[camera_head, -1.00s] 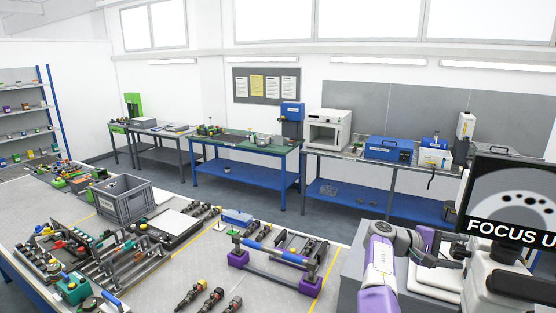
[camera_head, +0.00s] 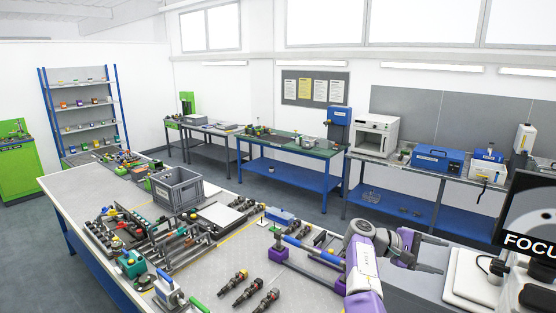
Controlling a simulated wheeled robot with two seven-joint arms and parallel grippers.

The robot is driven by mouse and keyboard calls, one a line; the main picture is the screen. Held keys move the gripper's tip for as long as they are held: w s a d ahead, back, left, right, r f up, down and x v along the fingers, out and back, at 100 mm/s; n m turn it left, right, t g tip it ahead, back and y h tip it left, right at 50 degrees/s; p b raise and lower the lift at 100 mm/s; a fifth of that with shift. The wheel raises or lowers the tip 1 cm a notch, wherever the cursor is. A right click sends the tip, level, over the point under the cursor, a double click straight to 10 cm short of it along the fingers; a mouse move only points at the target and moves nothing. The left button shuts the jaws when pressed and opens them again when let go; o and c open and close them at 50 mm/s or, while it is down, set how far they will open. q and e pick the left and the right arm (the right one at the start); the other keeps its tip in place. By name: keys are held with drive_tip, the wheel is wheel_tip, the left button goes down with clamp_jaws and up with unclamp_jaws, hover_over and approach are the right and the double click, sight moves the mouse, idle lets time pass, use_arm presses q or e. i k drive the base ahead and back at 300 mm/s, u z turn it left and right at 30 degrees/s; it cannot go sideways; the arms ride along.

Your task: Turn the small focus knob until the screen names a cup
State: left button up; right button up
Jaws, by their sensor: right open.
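A dark-framed screen (camera_head: 530,212) stands at the right edge and is cut off by it. It shows part of a grey disc and white letters "FOCU" on black; the rest of the words is out of view. Below it is a white instrument (camera_head: 525,280) with black parts, also cut off. I cannot make out the small focus knob for certain. My right gripper (camera_head: 436,256), on a purple and grey arm, is open and empty. It is left of the instrument and appears apart from it. My left gripper is not in view.
A large workbench (camera_head: 215,285) holds injector parts, a grey crate (camera_head: 176,190) and a purple-ended fixture (camera_head: 279,254). Shelves (camera_head: 84,98) stand at the left. Grey floor (camera_head: 40,225) is clear at left.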

sight(497, 266)
drive_tip(key=u, duration=0.75)
drive_tip(key=k, duration=1.4)
drive_tip(key=u, duration=0.15)
